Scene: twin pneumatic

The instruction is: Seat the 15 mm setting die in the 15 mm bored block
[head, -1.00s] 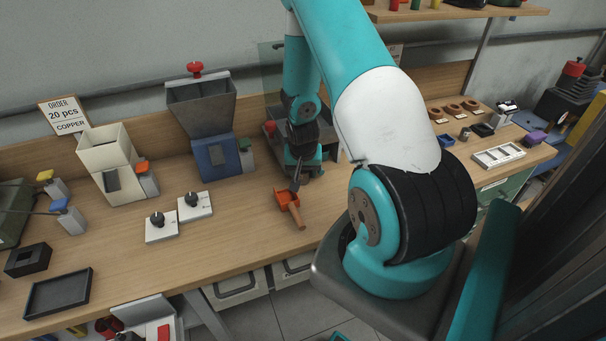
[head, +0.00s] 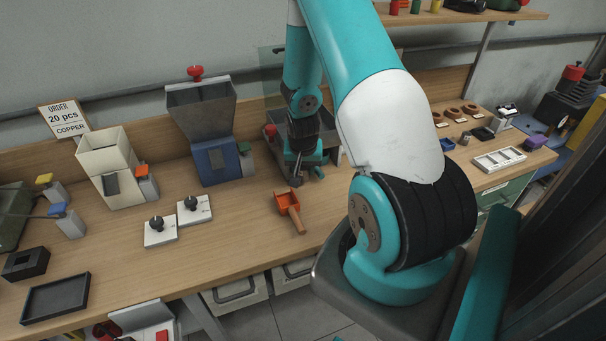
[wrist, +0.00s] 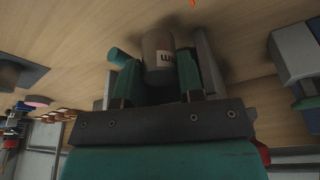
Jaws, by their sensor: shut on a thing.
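My gripper (wrist: 160,75) is shut on a grey cylinder with a white label (wrist: 160,52), which looks like the setting die; the label's print is only partly readable. The cylinder stands out between the teal fingers. In the head view my gripper (head: 308,172) hangs low over the bench, in front of a grey bin, and the die is too small to make out there. I cannot tell which object is the 15 mm bored block. A small dark block (head: 483,133) and a small grey cylinder (head: 465,138) are at the bench's right.
An orange scoop (head: 289,208) lies just left of and in front of my gripper. A blue hopper machine (head: 215,158) stands to the left. Brown rings (head: 452,113) and a white tray (head: 498,159) are at the right. Bench space right of the scoop is clear.

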